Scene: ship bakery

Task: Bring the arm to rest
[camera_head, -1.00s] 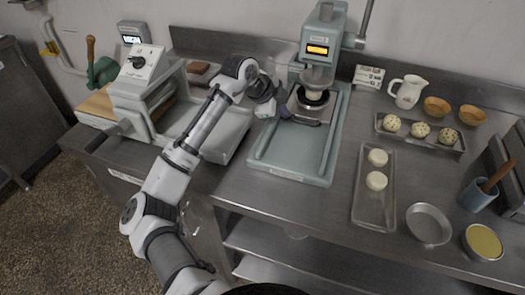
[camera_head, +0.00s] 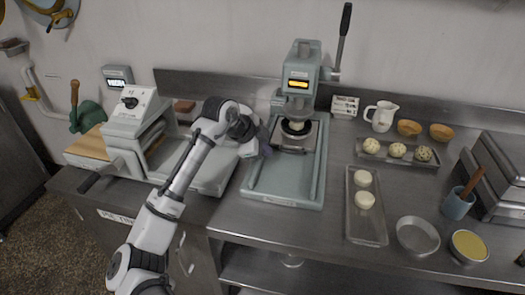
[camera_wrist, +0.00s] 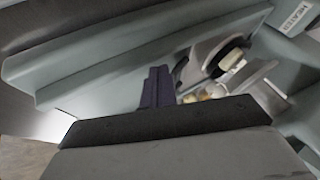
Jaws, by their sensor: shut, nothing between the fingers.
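My arm reaches up from the bottom left of the head view over the steel counter. My gripper (camera_head: 265,143) is at the left side of the green press (camera_head: 301,72), above the left edge of its tray (camera_head: 285,181). In the wrist view its dark purple fingers (camera_wrist: 157,87) are together with nothing between them. The press's dark round plate (camera_head: 296,128) is a little right of the gripper, apart from it as far as I can see. My wrist hides part of the counter behind it.
A slicer-like machine (camera_head: 135,125) with a tray stands left, behind my forearm. Right of the press are a tray (camera_head: 366,226) with two pale dough pieces, a tray with dough balls (camera_head: 397,150), a white jug (camera_head: 382,116), a tin (camera_head: 417,235) and a blue pot (camera_head: 456,204).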

